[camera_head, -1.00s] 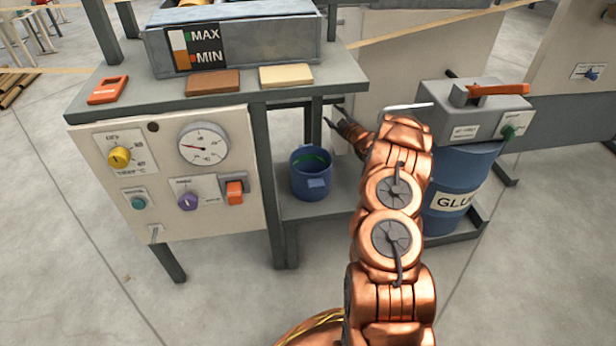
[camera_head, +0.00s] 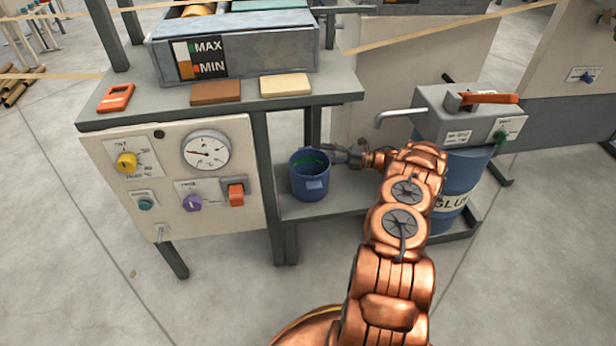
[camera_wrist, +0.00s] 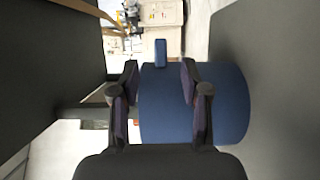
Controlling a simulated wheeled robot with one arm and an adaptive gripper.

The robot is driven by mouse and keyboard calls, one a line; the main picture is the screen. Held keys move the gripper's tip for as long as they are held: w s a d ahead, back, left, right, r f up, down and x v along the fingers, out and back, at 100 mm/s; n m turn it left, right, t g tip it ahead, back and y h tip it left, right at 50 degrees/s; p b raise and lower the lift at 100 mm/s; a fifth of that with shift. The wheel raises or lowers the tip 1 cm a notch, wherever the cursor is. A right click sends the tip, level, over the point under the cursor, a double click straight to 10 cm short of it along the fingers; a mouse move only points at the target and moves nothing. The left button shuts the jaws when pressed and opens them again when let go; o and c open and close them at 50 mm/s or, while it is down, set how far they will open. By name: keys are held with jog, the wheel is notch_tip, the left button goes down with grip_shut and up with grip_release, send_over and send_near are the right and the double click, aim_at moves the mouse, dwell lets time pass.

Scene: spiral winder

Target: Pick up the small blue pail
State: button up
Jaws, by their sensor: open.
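The small blue pail (camera_head: 309,176) stands upright on the low grey shelf under the bench, with a small tab on its front. In the wrist view the pail (camera_wrist: 222,100) appears lying sideways and fills the middle, partly behind the right finger. My gripper (camera_head: 343,155) is open at the pail's right side, close to its rim. In the wrist view the gripper's two dark fingers (camera_wrist: 159,72) are apart, with part of the pail's wall showing between them. I cannot tell whether either finger touches the pail.
The bench (camera_head: 340,88) with its grey trough (camera_head: 270,48) overhangs the shelf (camera_head: 345,203). A bench leg (camera_head: 266,165) stands just left of the pail. The blue glue drum (camera_head: 462,170) with its grey pump head and spout is close to my arm on the right.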

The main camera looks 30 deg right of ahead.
aim_at(308, 151)
jog(key=shift+b+x, duration=1.1)
jog(key=shift+x, duration=2.2)
jog(key=shift+f, duration=0.15)
grip_shut()
